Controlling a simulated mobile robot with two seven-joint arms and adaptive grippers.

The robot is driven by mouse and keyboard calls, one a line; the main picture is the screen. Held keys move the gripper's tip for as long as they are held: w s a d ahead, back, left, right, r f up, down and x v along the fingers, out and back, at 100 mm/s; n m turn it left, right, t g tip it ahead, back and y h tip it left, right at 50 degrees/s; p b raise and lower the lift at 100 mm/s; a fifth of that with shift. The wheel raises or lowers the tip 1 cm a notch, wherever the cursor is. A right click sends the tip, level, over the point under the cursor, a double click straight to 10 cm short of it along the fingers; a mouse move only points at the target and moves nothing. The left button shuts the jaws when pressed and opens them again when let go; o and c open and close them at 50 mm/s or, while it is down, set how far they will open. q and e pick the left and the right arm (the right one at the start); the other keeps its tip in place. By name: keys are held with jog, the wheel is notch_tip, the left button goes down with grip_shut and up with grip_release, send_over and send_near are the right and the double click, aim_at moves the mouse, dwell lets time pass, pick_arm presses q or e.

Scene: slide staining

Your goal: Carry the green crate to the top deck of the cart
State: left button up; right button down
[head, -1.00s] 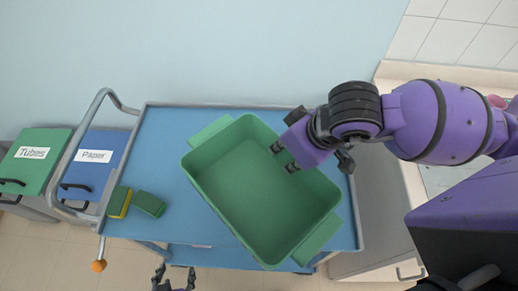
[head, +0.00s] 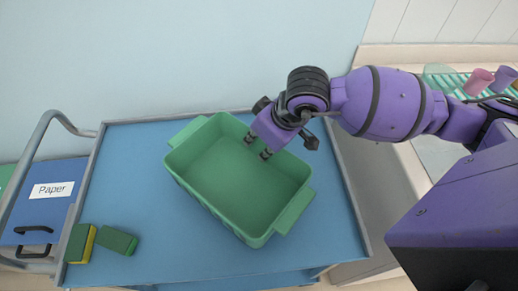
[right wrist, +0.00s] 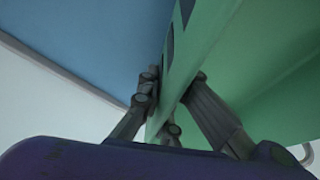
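The green crate (head: 232,190) is empty and upright, over the top deck (head: 150,180) of the blue cart in the head view, turned at an angle to the deck's edges. I cannot tell whether its base touches the deck. My right gripper (head: 257,148) is at the crate's far right wall, with fingertips inside the crate. In the right wrist view, the fingers of my right gripper (right wrist: 170,100) lie on both sides of the crate's wall (right wrist: 230,60) and appear closed on it. My left gripper is not in view.
The cart's grey handle (head: 40,150) and a blue bin labelled Paper (head: 50,208) are at left. A counter with a rack and cups (head: 478,82) is at right.

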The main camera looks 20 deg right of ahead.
notch_tip(320, 180, down, 2)
jog(key=shift+f, duration=0.1)
jog(key=shift+s+f, duration=0.1)
jog(key=shift+f, duration=0.05)
jog(key=c, duration=2)
grip_release()
jog(key=shift+r, duration=0.35)
jog(key=v, duration=1.1)
jog(key=shift+s+d+r, duration=0.1)
jog(key=shift+s+r, duration=0.05)
jog(key=shift+r, duration=0.2)
